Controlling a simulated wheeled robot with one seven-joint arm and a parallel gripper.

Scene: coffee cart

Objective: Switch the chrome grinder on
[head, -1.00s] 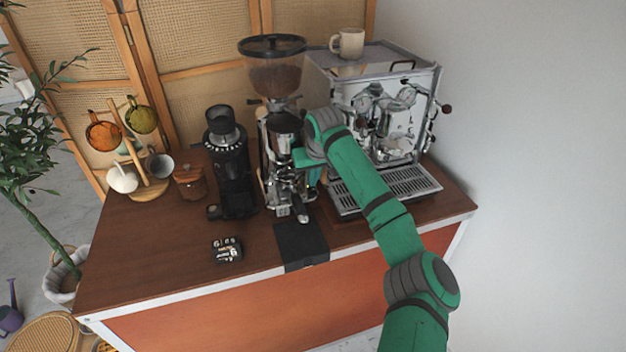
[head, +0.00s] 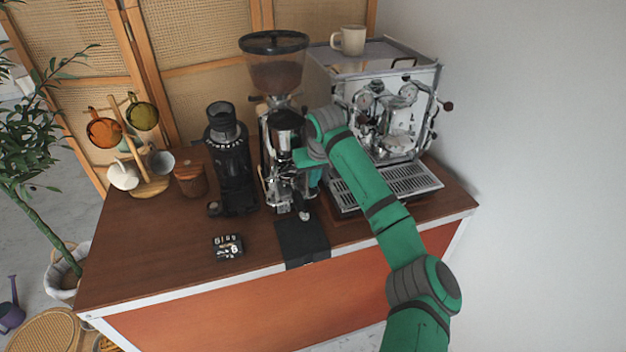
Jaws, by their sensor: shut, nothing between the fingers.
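The chrome grinder (head: 279,135) stands upright at the middle of the cart, with a bean-filled clear hopper and dark lid on top. My green arm comes in from the lower right and bends at the grinder's right side. My gripper (head: 303,182) is at the right side of the grinder's body, mostly hidden by my own wrist and too small to make out clearly. It is shut, and nothing shows in it. I cannot tell whether it touches the grinder. The grinder's switch cannot be made out.
A black grinder (head: 231,165) stands close on the left. A chrome espresso machine (head: 395,120) with a mug (head: 348,40) on top stands close on the right. The counter's front left is clear.

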